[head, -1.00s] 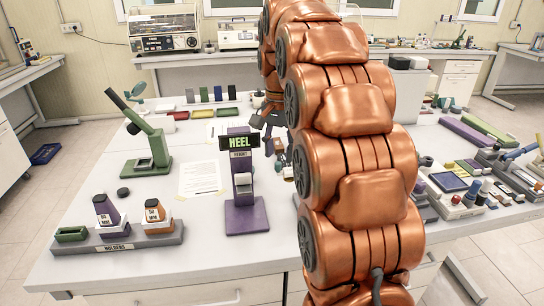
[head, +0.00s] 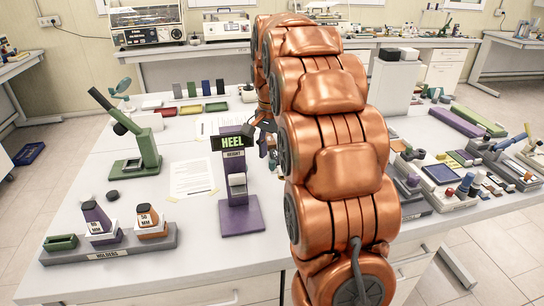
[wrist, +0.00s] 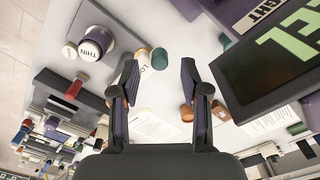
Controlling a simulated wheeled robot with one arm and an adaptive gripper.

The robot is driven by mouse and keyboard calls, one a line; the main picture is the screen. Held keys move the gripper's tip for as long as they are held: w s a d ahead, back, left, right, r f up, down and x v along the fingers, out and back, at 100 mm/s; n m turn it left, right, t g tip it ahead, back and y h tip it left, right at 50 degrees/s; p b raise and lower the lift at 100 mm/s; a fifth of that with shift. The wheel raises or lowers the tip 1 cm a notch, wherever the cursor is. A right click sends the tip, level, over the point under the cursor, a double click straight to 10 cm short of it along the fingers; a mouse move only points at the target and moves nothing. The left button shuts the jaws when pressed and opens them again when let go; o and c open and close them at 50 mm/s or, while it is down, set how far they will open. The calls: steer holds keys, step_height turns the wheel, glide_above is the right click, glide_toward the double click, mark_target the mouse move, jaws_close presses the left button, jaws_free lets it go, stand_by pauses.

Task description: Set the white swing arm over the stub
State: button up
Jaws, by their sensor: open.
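I cannot single out a white swing arm or its stub for sure in either view. My gripper (wrist: 158,70) is open in the wrist view, its two dark fingers apart with nothing held between them. A cream cylinder with a green end, marked "LO" (wrist: 146,61), lies beyond the fingertips. A dark piece with a white face marked "THIN" (wrist: 90,49) is at upper left. In the head view, my copper arm hides most of the gripper, which is right of the purple stand (head: 241,215) with the "HEEL" display (head: 232,142).
A grey holder rack (head: 110,250) with two labelled blocks stands at front left, below a green lever device (head: 140,145). A tall grey box (head: 393,82) stands behind my arm. Crowded tools and trays fill the right side. A paper sheet (head: 192,178) lies on the white table.

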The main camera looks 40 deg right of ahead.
steer(key=shift+f, duration=1.1)
steer(key=shift+c, duration=0.4)
jaws_close()
